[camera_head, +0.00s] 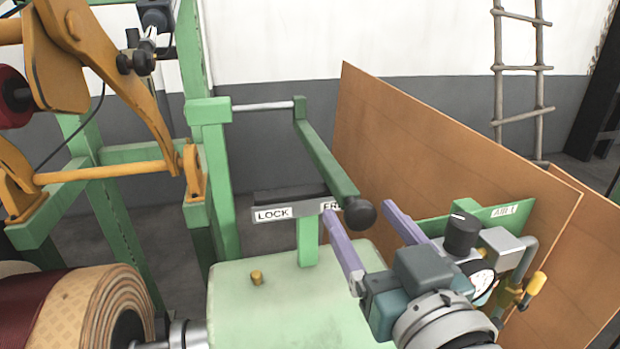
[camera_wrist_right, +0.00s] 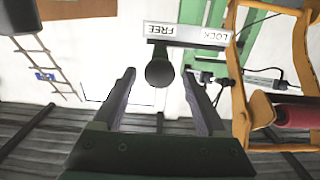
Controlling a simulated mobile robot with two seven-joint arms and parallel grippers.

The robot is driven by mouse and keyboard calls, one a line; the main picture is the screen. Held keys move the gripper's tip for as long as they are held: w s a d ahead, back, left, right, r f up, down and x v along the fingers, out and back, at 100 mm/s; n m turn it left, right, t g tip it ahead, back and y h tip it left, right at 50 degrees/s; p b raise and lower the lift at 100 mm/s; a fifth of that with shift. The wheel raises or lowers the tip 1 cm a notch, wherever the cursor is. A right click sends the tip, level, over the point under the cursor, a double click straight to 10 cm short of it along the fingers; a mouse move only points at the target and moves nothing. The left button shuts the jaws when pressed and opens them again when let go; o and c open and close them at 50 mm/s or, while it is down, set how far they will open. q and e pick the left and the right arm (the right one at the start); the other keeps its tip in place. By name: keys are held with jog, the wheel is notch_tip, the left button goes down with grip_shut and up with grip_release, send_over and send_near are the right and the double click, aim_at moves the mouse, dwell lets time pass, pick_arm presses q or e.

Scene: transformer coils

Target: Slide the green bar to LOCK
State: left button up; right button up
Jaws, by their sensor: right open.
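The green bar (camera_head: 328,158) runs from a pivot rod at the back toward me and ends in a black round knob (camera_head: 360,213). It lies at the FREE end of the label plate, partly covering the FREE label (camera_head: 331,206); the LOCK label (camera_head: 272,214) is to its left. My right gripper (camera_head: 358,211) is open, with its purple fingers on either side of the knob. In the right wrist view the knob (camera_wrist_right: 159,73) sits between the open fingertips, with gaps visible on both sides. My left gripper is not in view.
A pale green machine top (camera_head: 290,300) with a small brass knob (camera_head: 257,278) lies below. Brown panels (camera_head: 430,140) stand behind on the right. A coil roll (camera_head: 80,305) is at lower left.

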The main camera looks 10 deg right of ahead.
jog(key=shift+w, duration=0.95)
grip_shut()
dwell(0.8)
